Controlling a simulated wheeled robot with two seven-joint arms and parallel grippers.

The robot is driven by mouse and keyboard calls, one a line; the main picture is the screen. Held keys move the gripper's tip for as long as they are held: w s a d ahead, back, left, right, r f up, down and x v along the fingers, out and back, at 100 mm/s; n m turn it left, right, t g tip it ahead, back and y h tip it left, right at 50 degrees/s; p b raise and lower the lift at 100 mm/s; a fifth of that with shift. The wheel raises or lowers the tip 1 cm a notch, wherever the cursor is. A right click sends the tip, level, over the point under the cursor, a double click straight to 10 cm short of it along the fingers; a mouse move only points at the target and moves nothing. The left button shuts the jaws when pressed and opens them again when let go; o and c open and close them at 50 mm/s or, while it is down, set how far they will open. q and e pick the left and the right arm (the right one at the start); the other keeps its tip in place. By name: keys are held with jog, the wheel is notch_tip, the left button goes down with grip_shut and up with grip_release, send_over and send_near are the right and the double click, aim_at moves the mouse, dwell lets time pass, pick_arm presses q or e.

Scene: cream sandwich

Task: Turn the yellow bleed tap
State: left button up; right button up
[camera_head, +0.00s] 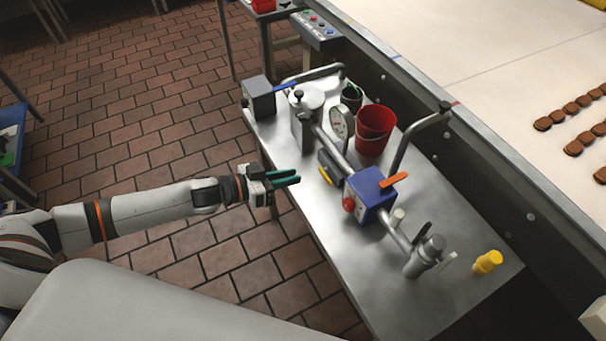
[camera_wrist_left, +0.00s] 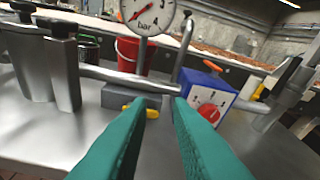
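The yellow bleed tap (camera_head: 326,175) is a small yellow lever on the front side of a grey block under the steel pipe. In the left wrist view the yellow bleed tap (camera_wrist_left: 152,113) shows just beyond and between my fingertips. My left gripper (camera_head: 297,178) has teal fingers and hovers at the table's near-left edge, left of the tap and apart from it. In the left wrist view my left gripper (camera_wrist_left: 160,104) is open, with a gap between its fingers and nothing held. My right gripper is not in view.
A blue box (camera_head: 369,196) with a red knob and an orange lever sits on the pipe right of the tap. A pressure gauge (camera_head: 341,123), red bucket (camera_head: 374,130) and steel canister (camera_head: 304,120) stand behind. A yellow bottle (camera_head: 487,262) is at the right. The near steel tabletop (camera_head: 310,210) is clear.

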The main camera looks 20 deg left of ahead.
pick_arm(q)
jog(key=o, duration=0.9)
jog(key=w+d+r, duration=0.1)
jog(key=w+r+y, duration=0.1)
jog(key=shift+w+d+r, duration=0.1)
jog(key=shift+w+d, duration=0.3)
jog(key=o, duration=0.3)
jog(key=shift+w+d+m+g+y+p, duration=0.15)
jog(key=shift+w+m+g+y+p, duration=0.15)
jog(key=shift+g, duration=0.1)
jog(key=shift+o, duration=0.5)
jog(key=shift+w+g+y, duration=0.15)
jog(key=shift+g+y, duration=0.15)
jog(key=shift+g, duration=0.1)
jog(key=m+g+y, duration=0.1)
jog(key=g+y, duration=0.1)
send_near(324, 176)
jog(key=x, duration=0.7)
jog(key=shift+w+d+f+p, duration=0.2)
jog(key=shift+f+p, duration=0.05)
jog(key=shift+p, duration=0.05)
jog(key=shift+c, duration=0.3)
